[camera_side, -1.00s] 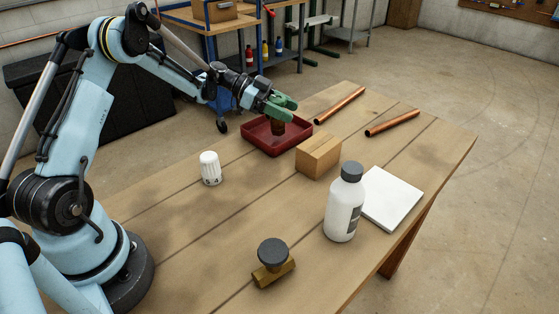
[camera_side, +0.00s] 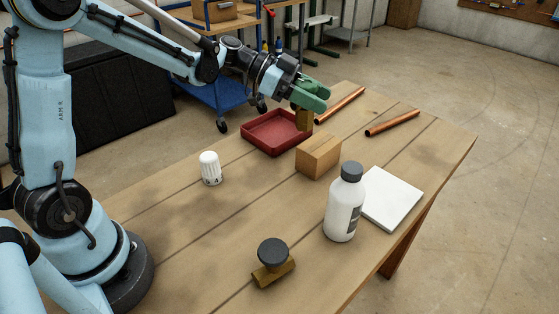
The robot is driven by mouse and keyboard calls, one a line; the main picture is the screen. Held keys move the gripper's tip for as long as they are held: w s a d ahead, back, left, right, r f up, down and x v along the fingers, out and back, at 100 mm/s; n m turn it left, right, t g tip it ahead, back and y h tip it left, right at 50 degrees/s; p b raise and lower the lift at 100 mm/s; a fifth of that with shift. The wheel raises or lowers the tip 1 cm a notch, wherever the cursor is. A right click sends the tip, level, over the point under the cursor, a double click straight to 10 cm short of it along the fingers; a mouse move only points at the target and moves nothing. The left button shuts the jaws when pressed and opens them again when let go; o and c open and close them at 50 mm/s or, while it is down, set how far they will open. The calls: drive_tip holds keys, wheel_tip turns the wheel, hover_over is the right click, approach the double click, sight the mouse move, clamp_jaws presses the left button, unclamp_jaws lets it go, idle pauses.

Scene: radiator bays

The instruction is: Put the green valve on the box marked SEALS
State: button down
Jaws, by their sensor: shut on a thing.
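My gripper (camera_side: 313,96), with green fingers, is shut on a small brass-brown piece (camera_side: 304,119). I take it for the green valve: its lower body shows below the fingers, and its top is hidden between them. It hangs upright in the air near the red tray's right corner, behind the small cardboard box (camera_side: 318,158). The box stands closed on the table with a bare top; no SEALS marking is readable from this side. A second valve (camera_side: 273,262), with a dark grey round handle and brass body, stands at the table's front.
The red tray (camera_side: 258,146) looks empty. Two copper pipes (camera_side: 392,124) lie at the back right. A white bottle with a grey cap (camera_side: 342,215) stands in front of the box, beside a white flat pad (camera_side: 392,198). The table's left front is clear.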

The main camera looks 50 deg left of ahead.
drive_tip(key=s+d+r, duration=0.2)
drive_tip(key=d+r, duration=0.3)
drive_tip(key=d, duration=0.6)
drive_tip(key=shift+w+a+f, duration=1.15)
drive_tip(key=shift+a+f, duration=0.4)
drive_tip(key=shift+f, duration=0.15)
drive_tip(key=shift+w+a+f, duration=1.15)
drive_tip(key=shift+a+f, duration=0.4)
drive_tip(key=shift+f, duration=0.2)
drive_tip(key=shift+w+a+f, duration=1.15)
drive_tip(key=shift+a+f, duration=0.4)
drive_tip(key=shift+f, duration=0.15)
drive_tip(key=shift+f, duration=0.15)
drive_tip(key=shift+c, duration=2.1)
unclamp_jaws()
